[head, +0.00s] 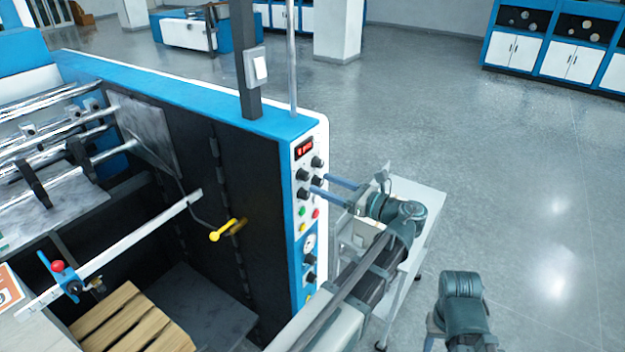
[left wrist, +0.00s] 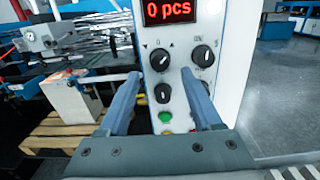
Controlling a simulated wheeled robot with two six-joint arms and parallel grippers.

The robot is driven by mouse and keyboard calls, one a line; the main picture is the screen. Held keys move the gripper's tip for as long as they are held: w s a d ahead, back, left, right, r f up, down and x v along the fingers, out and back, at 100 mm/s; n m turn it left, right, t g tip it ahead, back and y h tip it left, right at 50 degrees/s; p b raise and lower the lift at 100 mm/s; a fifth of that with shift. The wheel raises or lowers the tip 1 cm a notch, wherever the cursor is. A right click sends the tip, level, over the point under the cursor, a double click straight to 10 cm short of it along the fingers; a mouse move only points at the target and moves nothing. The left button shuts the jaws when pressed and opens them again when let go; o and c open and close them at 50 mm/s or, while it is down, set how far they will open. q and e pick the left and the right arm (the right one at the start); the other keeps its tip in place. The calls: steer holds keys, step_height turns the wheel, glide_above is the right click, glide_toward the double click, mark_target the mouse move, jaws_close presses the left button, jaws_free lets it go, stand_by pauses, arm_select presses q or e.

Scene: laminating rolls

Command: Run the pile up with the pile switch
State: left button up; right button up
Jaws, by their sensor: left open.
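The machine's white control panel (head: 306,165) has a red display and several black knobs. In the left wrist view the display reads "0 pcs" (left wrist: 168,11). Below it is a black knob (left wrist: 160,60) marked with down and up arrows, which looks like the pile switch. A second knob (left wrist: 203,56) is to its right and a third (left wrist: 163,93) below. My left gripper (head: 319,184) is open, its fingers pointing at the panel. In the left wrist view the fingers (left wrist: 161,73) straddle the left knobs; contact cannot be told. My right gripper is outside the views.
Green and red buttons (head: 302,211) sit below the knobs. A wooden pallet (head: 132,322) lies low inside the machine. A yellow-tipped lever (head: 215,236) sticks out left of the panel. A white cart (head: 425,205) stands close to my left arm. The floor to the right is open.

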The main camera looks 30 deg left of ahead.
mark_target(308, 177)
arm_select(q)
steer(key=shift+w+a, duration=0.2)
steer(key=shift+a, duration=2.05)
jaws_close()
